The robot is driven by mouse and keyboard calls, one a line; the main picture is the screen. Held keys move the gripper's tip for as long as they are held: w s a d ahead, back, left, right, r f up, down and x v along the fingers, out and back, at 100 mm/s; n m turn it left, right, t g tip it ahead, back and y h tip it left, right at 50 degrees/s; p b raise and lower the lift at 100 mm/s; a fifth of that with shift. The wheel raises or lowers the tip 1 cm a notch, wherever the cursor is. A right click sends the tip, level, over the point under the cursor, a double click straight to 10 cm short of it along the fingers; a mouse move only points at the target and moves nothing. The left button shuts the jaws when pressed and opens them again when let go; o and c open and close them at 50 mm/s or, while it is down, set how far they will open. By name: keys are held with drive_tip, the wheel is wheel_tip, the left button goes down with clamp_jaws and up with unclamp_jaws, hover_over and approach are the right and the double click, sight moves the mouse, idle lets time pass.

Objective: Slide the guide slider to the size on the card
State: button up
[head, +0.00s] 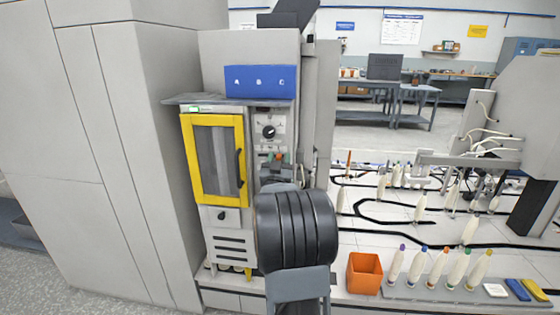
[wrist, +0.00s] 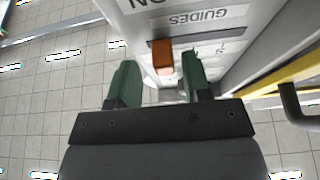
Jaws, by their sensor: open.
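The guide slider is an orange-brown block (wrist: 163,57) below the upside-down "GUIDES" label (wrist: 208,17) in the wrist view. My gripper (wrist: 160,82) is open, its green fingers to either side of the slider in the picture. I cannot tell whether they touch it. In the head view my gripper (head: 277,162) is at the panel below the black dial (head: 268,132), mostly hidden behind my arm. The slider's scale marks are too small to read. I cannot make out a card with a size on it.
A yellow-framed door (head: 188,160) with a dark handle is just left of the panel. A blue A B C sign (head: 260,82) is above. An orange bin (head: 364,273), several bobbins (head: 439,267) and small coloured blocks (head: 517,290) stand at the right.

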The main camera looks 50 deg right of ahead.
drive_tip(key=shift+a, duration=0.15)
drive_tip(key=v, duration=1.3)
drive_tip(key=shift+s+a+f+b, duration=0.15)
drive_tip(key=shift+f+b, duration=0.15)
drive_tip(key=w+a+r+n+y+p, duration=0.3)
drive_tip(key=a+r+n+y+p, duration=0.1)
drive_tip(key=a+y+p, duration=0.35)
drive_tip(key=w+a+r+n+y+p, duration=0.2)
drive_tip(key=a+r+n+y+p, duration=0.15)
drive_tip(key=a+y+p, duration=0.45)
drive_tip(key=s+a+r+n+g+y+p, duration=0.2)
drive_tip(key=s+a+r+g+p, duration=0.3)
drive_tip(key=s+a, duration=0.7)
drive_tip(key=s+n+g+p, duration=0.1)
drive_tip(key=s+g+p, duration=0.1)
drive_tip(key=g, duration=0.2)
drive_tip(key=shift+s+r+g, duration=0.2)
drive_tip(key=shift+s+g, duration=0.05)
drive_tip(key=shift+g, duration=0.15)
